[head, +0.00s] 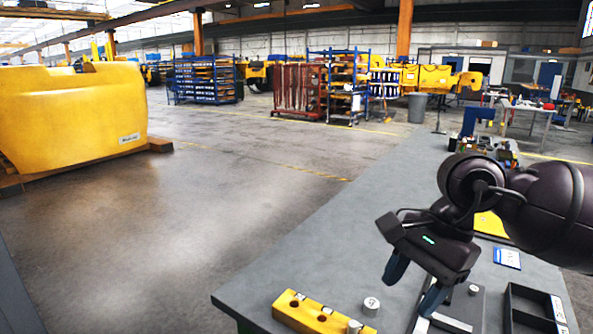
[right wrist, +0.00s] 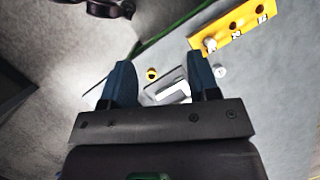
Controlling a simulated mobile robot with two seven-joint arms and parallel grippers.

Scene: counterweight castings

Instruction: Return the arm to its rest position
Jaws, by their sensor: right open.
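My right gripper (head: 410,290) is open and held above the front part of the grey workbench (head: 330,235), fingers pointing down. In the right wrist view its two blue fingers (right wrist: 160,75) stand apart with nothing gripped. The right arm comes in from the right edge of the head view. A yellow block with holes (head: 300,310) lies left of the gripper, with a metal cylinder in or against it. A loose metal cylinder (head: 371,306) stands between block and gripper. My left gripper is not in view.
A small cylinder (head: 474,289) stands on a dark plate beside the gripper. A black tray (head: 512,322) and a blue-and-white card (head: 507,258) lie to the right. Small items crowd the bench's far end. The bench middle is clear. A large yellow casting (head: 70,110) stands on the floor left.

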